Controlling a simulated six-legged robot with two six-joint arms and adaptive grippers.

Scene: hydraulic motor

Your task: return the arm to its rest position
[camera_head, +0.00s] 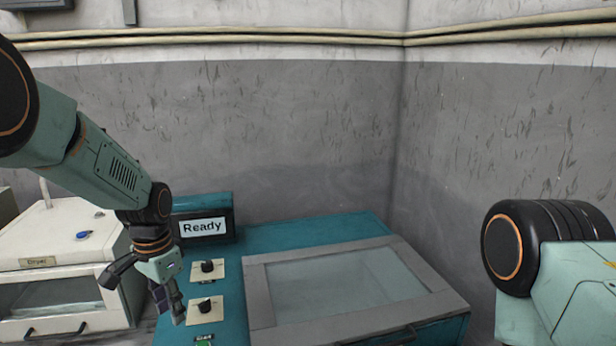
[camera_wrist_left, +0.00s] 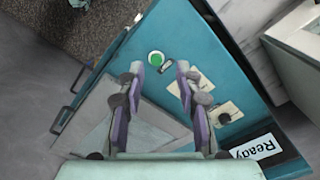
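My left gripper (camera_head: 146,298) hangs above the left edge of the teal machine (camera_head: 300,231), beside its knob panels, in the head view. Its fingers are spread, with nothing between them. In the left wrist view the open left gripper (camera_wrist_left: 161,72) points at the teal panel, with a green button (camera_wrist_left: 156,58) beyond the fingertips. Whether the fingers touch the button cannot be told, but a gap seems to show. My right arm (camera_head: 560,265) shows at the right of the head view; its gripper is out of view.
The teal machine has a "Ready" display (camera_head: 204,227), two black knobs (camera_head: 207,267) and a grey-framed glass lid (camera_head: 345,285), which is shut. A white dryer (camera_head: 65,235) stands at the left. Grey walls meet behind; the air above the lid is clear.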

